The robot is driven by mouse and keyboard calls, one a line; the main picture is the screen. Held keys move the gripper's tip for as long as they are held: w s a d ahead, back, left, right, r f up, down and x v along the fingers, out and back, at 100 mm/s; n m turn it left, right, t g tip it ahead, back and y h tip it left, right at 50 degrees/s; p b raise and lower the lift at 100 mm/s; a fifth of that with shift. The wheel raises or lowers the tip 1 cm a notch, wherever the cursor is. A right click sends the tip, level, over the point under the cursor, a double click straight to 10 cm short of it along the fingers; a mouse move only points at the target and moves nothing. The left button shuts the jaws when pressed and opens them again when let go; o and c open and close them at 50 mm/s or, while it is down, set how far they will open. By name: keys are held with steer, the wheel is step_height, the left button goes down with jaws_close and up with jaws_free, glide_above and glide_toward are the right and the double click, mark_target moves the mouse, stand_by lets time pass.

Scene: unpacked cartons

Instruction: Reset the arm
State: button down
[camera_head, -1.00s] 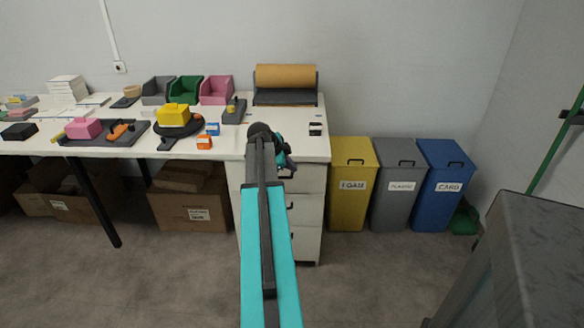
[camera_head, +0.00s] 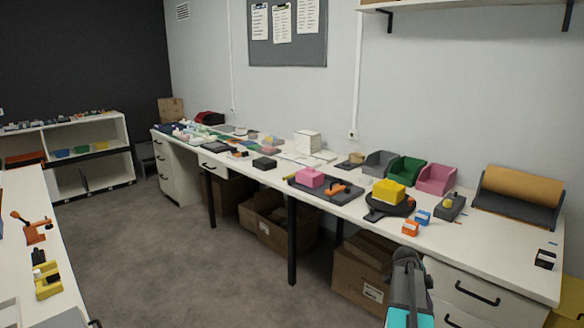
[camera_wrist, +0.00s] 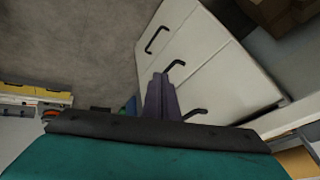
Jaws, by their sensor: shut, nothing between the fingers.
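My arm (camera_head: 407,285) rises from the bottom edge of the head view at lower right, in front of the long white workbench (camera_head: 520,262). Its teal and dark links hide most of my gripper in that view. In the wrist view my gripper (camera_wrist: 161,84) shows as two purple-grey fingers closed together, with nothing between them. Behind the fingers in the wrist view is the white drawer unit (camera_wrist: 215,65) with black handles. The gripper looks close to the drawer fronts, but I cannot tell the exact gap.
The bench bears a yellow block (camera_head: 389,190) on a dark round stand, pink (camera_head: 437,180) and green (camera_head: 404,170) bins, and a brown paper roll (camera_head: 521,186). Cartons (camera_head: 358,285) sit beneath. Another white bench (camera_head: 25,200) stands at left. The grey floor (camera_head: 190,250) between is clear.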

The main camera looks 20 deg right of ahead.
steer(key=w+a+f+n+y, duration=0.1)
steer(key=a+f+n, duration=0.2)
steer(key=a+f, duration=0.6)
steer(key=w+a+f+n+y+p, duration=0.15)
steer(key=a+f, duration=0.35)
steer(key=a, duration=0.9)
steer(key=a+f+n, duration=0.3)
steer(key=a+f, duration=0.5)
steer(key=a, duration=0.3)
steer(key=s+a+f+n+g+y, duration=0.1)
steer(key=s+a+f+n, duration=0.3)
steer(key=s+a+n, duration=0.5)
steer(key=s+a+f+n+g+y, duration=0.2)
steer(key=s+a+f+n+g, duration=0.1)
steer(key=s+a+n, duration=0.7)
steer(key=s+a+f, duration=0.1)
steer(key=s+a, duration=0.2)
steer(key=a, duration=0.1)
steer(key=shift+s+a+f, duration=0.2)
steer(key=shift+s, duration=0.05)
steer(key=shift+y, duration=0.25)
